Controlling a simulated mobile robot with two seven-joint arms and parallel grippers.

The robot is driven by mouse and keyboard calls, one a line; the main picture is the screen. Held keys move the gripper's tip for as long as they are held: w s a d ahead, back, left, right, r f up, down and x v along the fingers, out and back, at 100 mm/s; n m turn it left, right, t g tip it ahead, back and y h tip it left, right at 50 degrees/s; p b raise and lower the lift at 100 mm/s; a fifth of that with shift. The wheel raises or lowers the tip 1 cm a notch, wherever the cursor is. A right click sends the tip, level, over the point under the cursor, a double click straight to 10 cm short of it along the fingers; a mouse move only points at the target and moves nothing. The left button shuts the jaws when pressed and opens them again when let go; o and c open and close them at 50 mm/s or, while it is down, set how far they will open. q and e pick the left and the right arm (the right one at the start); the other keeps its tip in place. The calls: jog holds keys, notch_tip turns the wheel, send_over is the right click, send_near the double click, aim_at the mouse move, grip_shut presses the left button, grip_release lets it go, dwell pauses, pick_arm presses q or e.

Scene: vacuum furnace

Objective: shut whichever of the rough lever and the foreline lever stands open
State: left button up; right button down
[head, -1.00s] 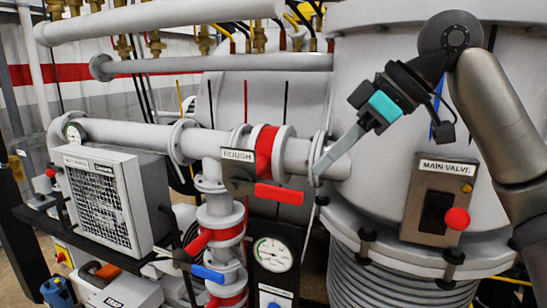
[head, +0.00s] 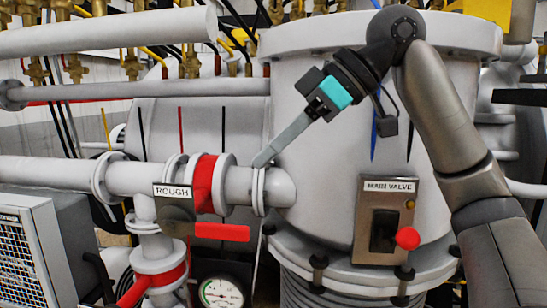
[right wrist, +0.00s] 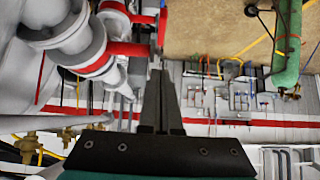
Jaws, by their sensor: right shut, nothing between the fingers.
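The rough lever (head: 222,232) has a red handle lying level, along the grey horizontal pipe, just right of the ROUGH sign (head: 173,191). Below it, another red handle (head: 133,292), perhaps the foreline lever, slants across the vertical pipe at the bottom edge; no label for it is readable. My right gripper (head: 258,163) is shut and empty. Its fingertips appear above and right of the rough lever, near the pipe flange, apart from the handle. The shut fingers also show in the right wrist view (right wrist: 160,80), with red-marked pipework beyond. My left gripper is out of view.
The main valve box (head: 384,222) with a red knob stands on the large chamber to the right. A round gauge (head: 221,293) is below the rough lever. A grey vented unit (head: 25,250) stands at left. A long pipe (head: 150,90) runs above.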

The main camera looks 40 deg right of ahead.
aim_at(219, 224)
jog(key=x, duration=0.6)
jog(key=shift+f, duration=0.1)
jog(key=f, duration=0.1)
jog(key=f+b, duration=0.2)
jog(key=shift+w+a+f, duration=0.2)
jog(key=shift+w, duration=0.05)
jog(key=shift+f, duration=0.5)
